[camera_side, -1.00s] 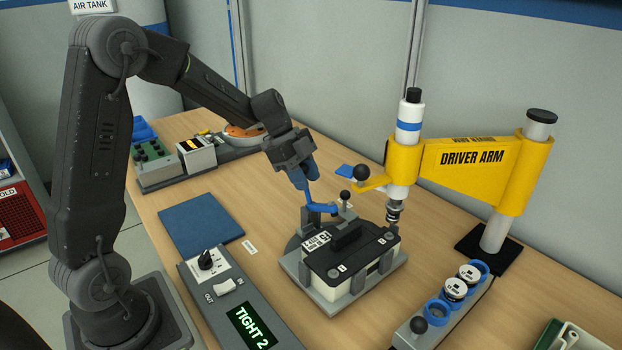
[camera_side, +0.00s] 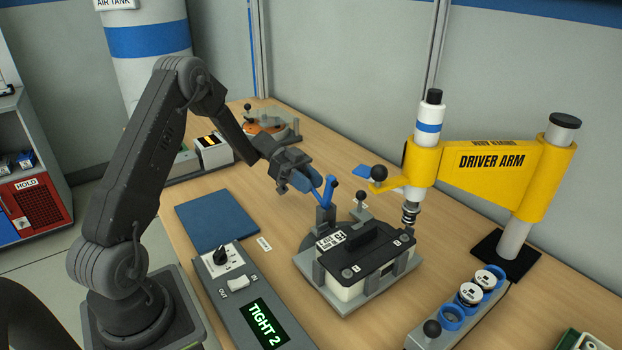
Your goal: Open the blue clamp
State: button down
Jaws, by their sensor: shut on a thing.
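The blue clamp (camera_side: 327,193) stands at the back edge of the grey fixture (camera_side: 342,303), behind the black-topped unit (camera_side: 368,254). Its blue arm is raised and stands nearly upright, with a dark ball or tip at its top, clear of the unit. My gripper (camera_side: 313,181), with blue fingers, reaches in from the left at the clamp's raised arm and is shut on it. The exact contact between fingers and clamp is small and partly hidden.
The yellow driver arm (camera_side: 475,168) stands right of the fixture, its spindle near the unit. A control box (camera_side: 262,315) reading TIGHT 2 is in front, left. A blue mat (camera_side: 216,222) lies left. A rack of round caps (camera_side: 462,306) is at right.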

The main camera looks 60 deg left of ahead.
jog(key=shift+a+f+h, duration=0.1)
jog(key=shift+f+h, duration=0.3)
dwell(0.3)
jog(key=c, duration=0.8)
grip_release()
jog(key=v, duration=1.3)
jog(key=shift+s+a, duration=0.15)
jog(key=shift+a, duration=0.25)
